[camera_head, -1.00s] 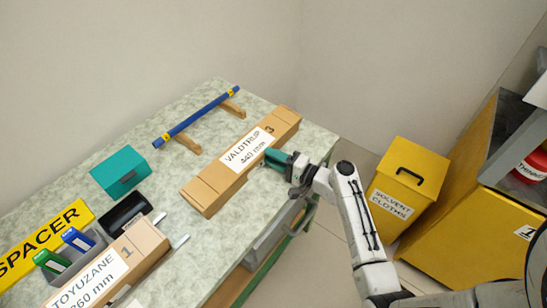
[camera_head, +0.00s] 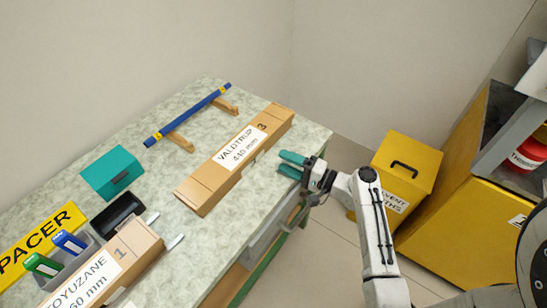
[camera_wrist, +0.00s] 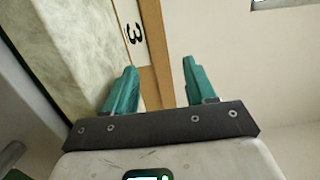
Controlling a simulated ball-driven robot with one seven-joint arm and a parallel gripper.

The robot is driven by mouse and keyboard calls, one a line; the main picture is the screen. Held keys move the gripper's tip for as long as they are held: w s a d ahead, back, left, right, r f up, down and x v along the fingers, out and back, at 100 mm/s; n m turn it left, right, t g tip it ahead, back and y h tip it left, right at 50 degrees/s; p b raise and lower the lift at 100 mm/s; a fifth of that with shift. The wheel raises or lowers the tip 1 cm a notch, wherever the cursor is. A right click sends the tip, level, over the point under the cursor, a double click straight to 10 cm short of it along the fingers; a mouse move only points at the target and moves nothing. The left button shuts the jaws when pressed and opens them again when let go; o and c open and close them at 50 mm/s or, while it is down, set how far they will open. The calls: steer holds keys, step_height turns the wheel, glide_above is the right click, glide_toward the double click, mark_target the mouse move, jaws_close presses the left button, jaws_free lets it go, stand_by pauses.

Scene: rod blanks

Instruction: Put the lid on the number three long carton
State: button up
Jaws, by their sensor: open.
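The number three long carton (camera_head: 204,186) lies on the bench with a white VALDTRUP 440 mm label and a 3 near its far end. Its top looks closed, with cross seams near the ends; I cannot tell a separate lid from the body. The carton's 3 end also shows in the wrist view (camera_wrist: 149,72). My gripper (camera_head: 290,165) has teal fingers, open and empty, just right of the carton's far half and apart from it. In the wrist view my gripper (camera_wrist: 158,82) has its fingers wide apart, with the carton's edge seen beyond the gap.
A number 1 carton (camera_head: 138,246), black tray (camera_head: 118,215), pen holder (camera_head: 60,258), teal box (camera_head: 112,172) and yellow SPACER sign (camera_head: 40,240) fill the left. A blue rod (camera_head: 190,114) rests on wooden supports behind. A yellow solvent-cloths bin (camera_head: 408,165) stands right of the bench.

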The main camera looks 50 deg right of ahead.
steer(key=s, duration=0.5)
steer(key=shift+d, duration=0.35)
